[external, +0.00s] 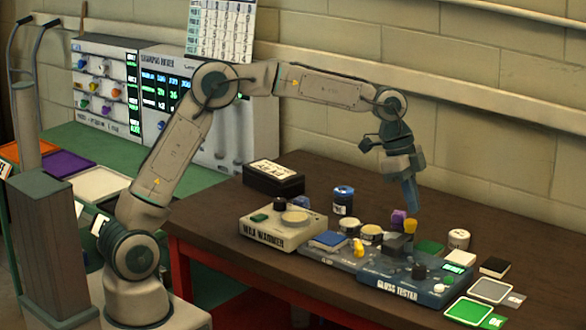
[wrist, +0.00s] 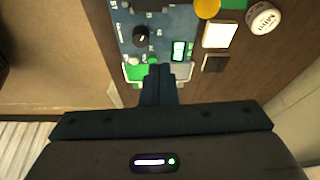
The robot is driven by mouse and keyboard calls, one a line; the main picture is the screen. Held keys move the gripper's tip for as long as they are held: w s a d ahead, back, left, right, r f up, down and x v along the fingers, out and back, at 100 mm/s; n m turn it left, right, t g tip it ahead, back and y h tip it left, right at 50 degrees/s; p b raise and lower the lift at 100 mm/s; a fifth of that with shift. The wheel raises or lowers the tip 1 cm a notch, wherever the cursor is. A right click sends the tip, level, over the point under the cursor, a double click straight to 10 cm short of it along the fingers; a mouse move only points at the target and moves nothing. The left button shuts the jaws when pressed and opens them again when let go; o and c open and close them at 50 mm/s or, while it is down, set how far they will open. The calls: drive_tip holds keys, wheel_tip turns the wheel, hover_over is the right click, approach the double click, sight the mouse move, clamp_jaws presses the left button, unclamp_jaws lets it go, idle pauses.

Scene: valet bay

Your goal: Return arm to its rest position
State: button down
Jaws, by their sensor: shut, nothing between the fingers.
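My gripper (external: 410,195) hangs from the raised arm over the right part of the brown workbench (external: 330,180), pointing down. Its fingers are together with nothing between them. In the wrist view the closed fingers (wrist: 161,75) show at the centre, above the near edge of the blue gloss tester (wrist: 155,35). In the external view the gloss tester (external: 400,278) stands below and in front of the gripper. The gripper appears apart from the things on the bench.
A wax warmer (external: 262,235) stands left of the gloss tester. Jars, blocks and coloured pads crowd the bench below the gripper. A block wall (external: 470,100) rises behind; the air around the arm is clear.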

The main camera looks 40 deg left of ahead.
drive_tip(key=s+a+r+n+t+y, duration=0.1)
drive_tip(key=s+a+n, duration=0.15)
drive_tip(key=a, duration=0.55)
drive_tip(key=s+a+n+y, duration=0.1)
drive_tip(key=s+a+n, duration=0.15)
drive_tip(key=a, duration=0.65)
drive_tip(key=s+a+r+n+t+y, duration=0.15)
drive_tip(key=a+n, duration=0.25)
drive_tip(key=a, duration=0.4)
drive_tip(key=s+a+f+n, duration=0.3)
drive_tip(key=s+a+n, duration=0.1)
drive_tip(key=s+a, duration=0.3)
drive_tip(key=s+a+f+n, duration=0.2)
drive_tip(key=s+a+n, duration=0.2)
drive_tip(key=s+a, duration=0.3)
drive_tip(key=shift+s+a+f, duration=0.35)
drive_tip(key=shift+a+f, duration=0.05)
drive_tip(key=shift+a, duration=0.25)
wheel_tip(320, 180, down, 25)
drive_tip(key=g+b, duration=0.1)
drive_tip(key=b, duration=2.1)
drive_tip(key=shift+w+d, duration=0.2)
drive_tip(key=shift+w, duration=0.05)
drive_tip(key=shift+r, duration=0.1)
